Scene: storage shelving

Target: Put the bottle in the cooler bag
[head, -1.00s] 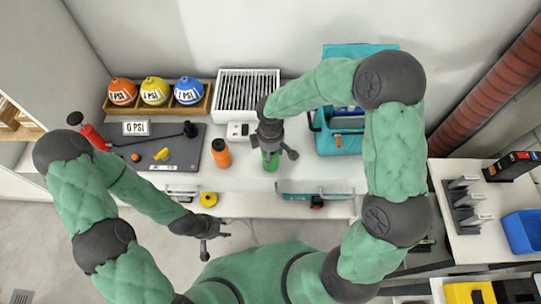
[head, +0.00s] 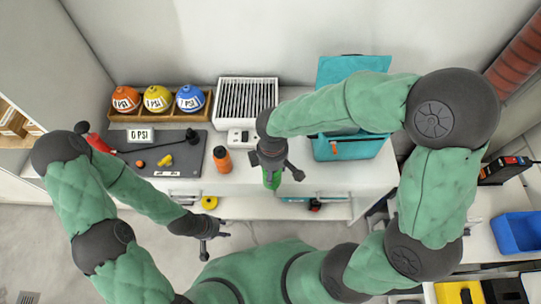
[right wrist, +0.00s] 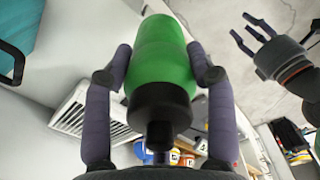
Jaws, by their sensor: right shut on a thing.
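A green bottle with a black cap (right wrist: 162,60) is between the two fingers of my right gripper (right wrist: 160,50) in the right wrist view. In the head view the green bottle (head: 271,180) shows below my right gripper (head: 274,168), over the front part of the white counter. The right gripper is shut on it. The teal cooler bag (head: 345,148) stands on the counter to the right, its lid raised at the back. My right forearm hides much of its opening. My left gripper (head: 218,240) is open and empty, low in front of the counter.
An orange bottle (head: 222,160) stands on the counter left of my right gripper. A grey mat (head: 180,150) with small items lies left.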

